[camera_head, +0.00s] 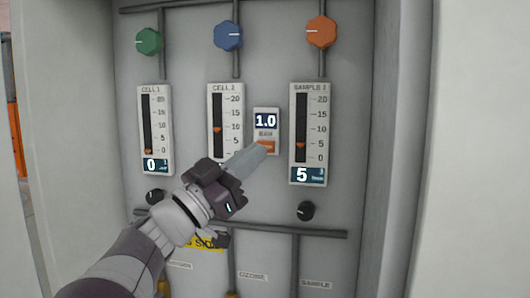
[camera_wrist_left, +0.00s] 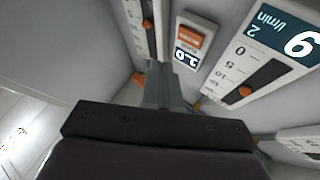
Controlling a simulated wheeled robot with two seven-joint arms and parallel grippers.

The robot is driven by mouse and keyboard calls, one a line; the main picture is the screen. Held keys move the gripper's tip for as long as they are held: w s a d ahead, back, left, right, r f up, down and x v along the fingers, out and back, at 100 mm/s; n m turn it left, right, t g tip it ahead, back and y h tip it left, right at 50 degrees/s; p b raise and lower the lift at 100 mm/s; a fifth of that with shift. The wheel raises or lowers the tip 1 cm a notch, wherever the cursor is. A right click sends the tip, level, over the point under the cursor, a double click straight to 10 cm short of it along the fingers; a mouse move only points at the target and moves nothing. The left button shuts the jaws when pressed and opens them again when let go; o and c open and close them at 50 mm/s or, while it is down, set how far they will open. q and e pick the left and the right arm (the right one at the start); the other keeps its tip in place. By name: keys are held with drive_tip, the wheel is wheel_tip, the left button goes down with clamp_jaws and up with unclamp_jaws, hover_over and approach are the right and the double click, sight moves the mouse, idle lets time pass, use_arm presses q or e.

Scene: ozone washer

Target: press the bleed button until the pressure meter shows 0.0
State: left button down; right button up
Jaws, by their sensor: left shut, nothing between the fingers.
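The pressure meter (camera_head: 265,121) on the cabinet's back panel shows 1.0. The orange bleed button (camera_head: 267,146) sits just below it on the same small white plate. In the left wrist view the button (camera_wrist_left: 188,34) shows uncovered beside the meter's display (camera_wrist_left: 186,60), which appears turned over. My left gripper (camera_head: 261,150) is shut and empty, with its fingertips at the button's lower left edge in the head view. In the wrist view the fingertips (camera_wrist_left: 160,68) lie beside the plate. I cannot tell whether they touch the button. My right gripper is not in view.
The cell 1 flow meter (camera_head: 154,130), cell 2 flow meter (camera_head: 226,115) and sample flow meter (camera_head: 308,135) flank the plate. Green (camera_head: 149,41), blue (camera_head: 228,36) and orange (camera_head: 321,32) knobs sit above. A black knob (camera_head: 306,211) and a pipe lie below. Cabinet walls enclose both sides.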

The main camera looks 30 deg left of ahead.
use_arm(q)
drive_tip(key=shift+s+d, duration=0.25)
drive_tip(key=shift+s, duration=0.8)
